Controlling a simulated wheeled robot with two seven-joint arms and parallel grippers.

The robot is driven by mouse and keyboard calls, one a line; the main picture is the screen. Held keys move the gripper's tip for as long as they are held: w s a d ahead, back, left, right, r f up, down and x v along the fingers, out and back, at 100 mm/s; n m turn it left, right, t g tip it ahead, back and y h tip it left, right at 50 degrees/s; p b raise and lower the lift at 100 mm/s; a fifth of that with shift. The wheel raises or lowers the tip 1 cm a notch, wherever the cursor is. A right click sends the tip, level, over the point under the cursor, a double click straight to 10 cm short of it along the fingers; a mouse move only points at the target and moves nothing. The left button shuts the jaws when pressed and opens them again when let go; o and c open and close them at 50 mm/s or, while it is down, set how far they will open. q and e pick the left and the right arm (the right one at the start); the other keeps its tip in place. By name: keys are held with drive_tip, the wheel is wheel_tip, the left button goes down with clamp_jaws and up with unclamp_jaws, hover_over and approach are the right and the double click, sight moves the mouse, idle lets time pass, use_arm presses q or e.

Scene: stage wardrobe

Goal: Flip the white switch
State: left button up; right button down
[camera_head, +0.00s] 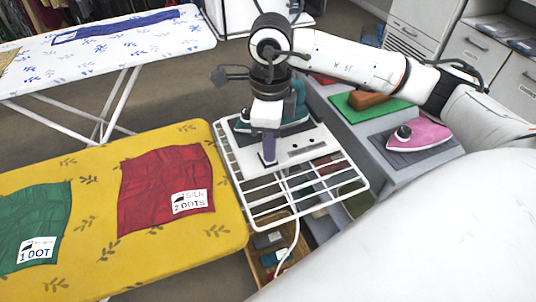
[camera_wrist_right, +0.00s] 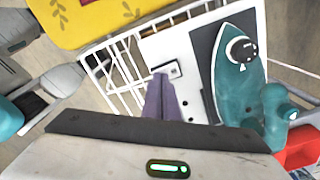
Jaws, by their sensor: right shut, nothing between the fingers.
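A white switch (camera_wrist_right: 174,70), a small plate with a grey-rimmed recess, sits on a white panel (camera_wrist_right: 158,50) on the wire rack. In the head view the white panel (camera_head: 299,153) lies beside a teal iron (camera_head: 296,108), and my gripper hides the switch there. My right gripper (camera_head: 269,158) points down over the panel, its fingers together and empty. In the right wrist view the purple-grey fingertips (camera_wrist_right: 160,78) appear right at the switch's near-left edge; I cannot tell whether they touch it.
A yellow ironing board (camera_head: 105,165) with red and green cloths adjoins the white wire rack (camera_head: 262,208). A pink iron (camera_head: 428,135) stands on the grey counter at right, near a green mat (camera_head: 350,112). A white cord hangs below the rack.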

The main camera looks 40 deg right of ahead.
drive_tip(key=shift+f+b, duration=0.35)
drive_tip(key=shift+f, duration=0.1)
drive_tip(key=shift+r, duration=0.1)
wheel_tip(320, 180, up, 7)
drive_tip(key=p, duration=0.4)
drive_tip(key=shift+p, duration=0.3)
idle(0.6)
